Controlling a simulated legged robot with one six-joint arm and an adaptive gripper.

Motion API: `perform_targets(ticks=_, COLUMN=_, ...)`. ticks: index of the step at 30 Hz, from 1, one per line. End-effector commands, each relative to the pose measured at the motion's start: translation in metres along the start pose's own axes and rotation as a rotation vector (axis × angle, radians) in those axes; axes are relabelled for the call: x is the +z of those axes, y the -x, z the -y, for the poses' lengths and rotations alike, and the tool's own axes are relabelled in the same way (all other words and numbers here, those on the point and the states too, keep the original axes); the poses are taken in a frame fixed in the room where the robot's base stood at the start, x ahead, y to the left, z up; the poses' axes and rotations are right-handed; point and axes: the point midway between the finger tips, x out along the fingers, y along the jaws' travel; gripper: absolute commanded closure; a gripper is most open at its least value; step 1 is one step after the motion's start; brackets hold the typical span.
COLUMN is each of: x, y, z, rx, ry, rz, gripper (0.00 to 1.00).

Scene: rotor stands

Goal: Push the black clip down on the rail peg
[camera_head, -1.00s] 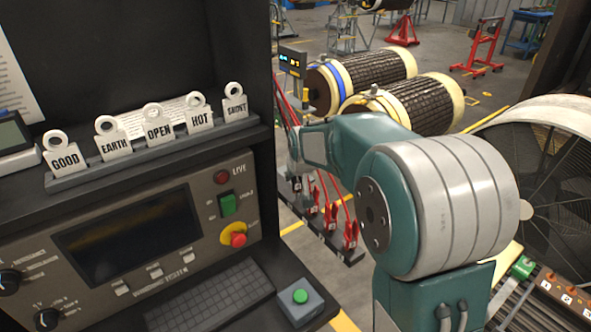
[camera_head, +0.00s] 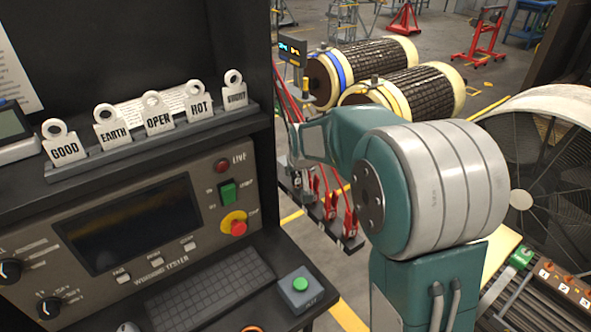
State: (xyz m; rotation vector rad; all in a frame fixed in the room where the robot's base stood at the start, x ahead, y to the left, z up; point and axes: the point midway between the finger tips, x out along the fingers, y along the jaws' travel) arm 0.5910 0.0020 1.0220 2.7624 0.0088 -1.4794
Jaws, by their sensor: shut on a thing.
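My arm reaches from the lower right past the cabinet edge. My gripper (camera_head: 296,166) shows only small and grey at the arm's far end, beside the cabinet's right edge, low over the rail. It is shut on the black clip, which is too small and too covered to make out clearly. The rail (camera_head: 349,244) runs down to the right on the far side of the cabinet. Several red clips (camera_head: 330,205) with red leads stand along it. The peg under my gripper is hidden, so I cannot tell how far down the clip sits.
The cabinet holds a tag shelf (camera_head: 165,136) with white tags, a tester panel (camera_head: 130,235) and a green button box (camera_head: 300,289), close on the left. Two rotors (camera_head: 428,90) lie behind the arm. A large fan housing (camera_head: 555,170) stands at right.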

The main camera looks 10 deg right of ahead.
Motion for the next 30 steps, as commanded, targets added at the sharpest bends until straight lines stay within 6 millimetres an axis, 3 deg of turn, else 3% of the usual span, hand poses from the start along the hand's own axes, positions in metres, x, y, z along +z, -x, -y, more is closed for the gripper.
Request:
perform_targets(ticks=12, x=0.0031, y=-0.0046, z=0.0, rx=0.0, ry=0.0, rz=0.001, gripper=1.0)
perform_targets(ticks=13, x=0.003, y=-0.0045, z=0.0, rx=0.0, ry=0.0, rz=0.0, gripper=0.53)
perform_targets(ticks=15, x=0.0029, y=-0.0044, z=0.0, rx=0.0, ry=0.0, rz=0.0, gripper=0.22)
perform_targets(ticks=30, x=0.0023, y=0.0036, z=0.0001, rx=0.0, ry=0.0, rz=-0.002, gripper=0.22)
